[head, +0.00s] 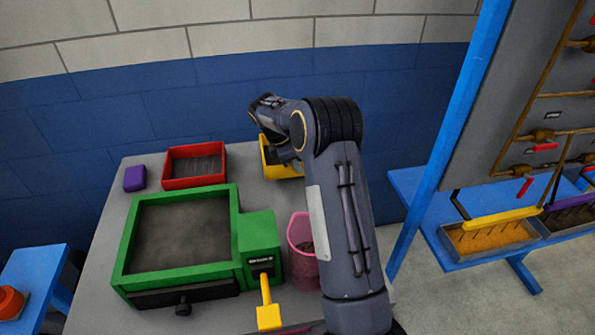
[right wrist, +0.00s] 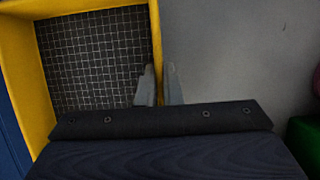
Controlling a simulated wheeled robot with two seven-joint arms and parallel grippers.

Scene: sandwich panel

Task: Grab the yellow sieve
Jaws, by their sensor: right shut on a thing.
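The yellow sieve (head: 268,163) is at the back of the grey table in the head view, mostly hidden behind my right arm. In the right wrist view the yellow sieve (right wrist: 50,88) shows its yellow frame and dark wire mesh at the left. My right gripper (right wrist: 160,86) is shut on the sieve's side wall, with one finger inside over the mesh and one outside. In the head view my right gripper (head: 284,152) is partly hidden by its own arm. My left gripper is not in view.
A red sieve (head: 194,182) and a purple block (head: 135,178) lie to the left on the table (head: 112,235). A green machine (head: 232,215) with a yellow handle stands in front. A pink bucket (head: 296,270) is beside my right arm. A blue-framed rack (head: 445,130) stands at the right.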

